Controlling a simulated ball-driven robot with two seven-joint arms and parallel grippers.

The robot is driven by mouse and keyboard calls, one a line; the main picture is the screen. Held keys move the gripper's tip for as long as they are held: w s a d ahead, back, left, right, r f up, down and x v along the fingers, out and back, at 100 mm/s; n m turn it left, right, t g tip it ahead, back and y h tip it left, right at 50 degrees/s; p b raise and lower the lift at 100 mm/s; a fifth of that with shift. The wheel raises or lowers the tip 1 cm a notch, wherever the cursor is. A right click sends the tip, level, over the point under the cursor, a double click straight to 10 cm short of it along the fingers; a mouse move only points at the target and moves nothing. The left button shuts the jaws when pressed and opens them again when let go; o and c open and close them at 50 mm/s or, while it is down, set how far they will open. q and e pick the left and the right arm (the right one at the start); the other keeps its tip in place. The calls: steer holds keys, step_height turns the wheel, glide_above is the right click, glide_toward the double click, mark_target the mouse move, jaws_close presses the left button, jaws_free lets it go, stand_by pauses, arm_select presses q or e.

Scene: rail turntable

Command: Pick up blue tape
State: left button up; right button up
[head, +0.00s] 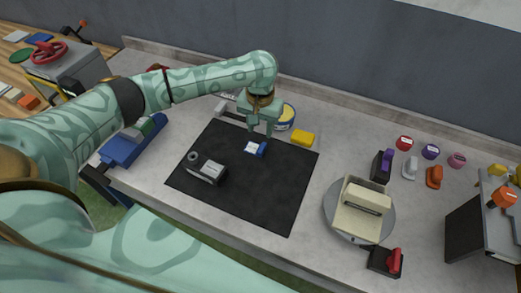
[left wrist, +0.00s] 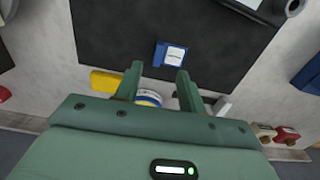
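A small blue piece with a white label (head: 255,149), which appears to be the blue tape, lies on the black mat (head: 230,198) near its far edge. In the left wrist view the blue tape (left wrist: 159,54) is just beyond the fingertips. My left gripper (head: 262,134) points down above the far edge of the mat. In the left wrist view its two fingers (left wrist: 158,72) are apart with nothing between them, so it is open. The blue tape is not between the fingers. My right gripper is not in view.
A round blue-and-yellow container (head: 288,116) and a yellow block (head: 302,138) stand behind the mat. A grey device (head: 209,173) sits on the mat's left part. A cream machine on a round turntable (head: 336,226) stands to the right. The mat's front and right are clear.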

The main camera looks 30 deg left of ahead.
arm_select(q)
steer(key=b, duration=0.2)
glide_above(259, 153)
steer(key=f, duration=0.5)
steer(key=shift+w+d+f, duration=0.1)
steer(key=shift+w+f, duration=0.2)
steer(key=f+b, duration=0.2)
steer(key=f, duration=0.3)
steer(key=shift+s+f, duration=0.15)
steer(key=shift+s, duration=0.05)
jaws_close()
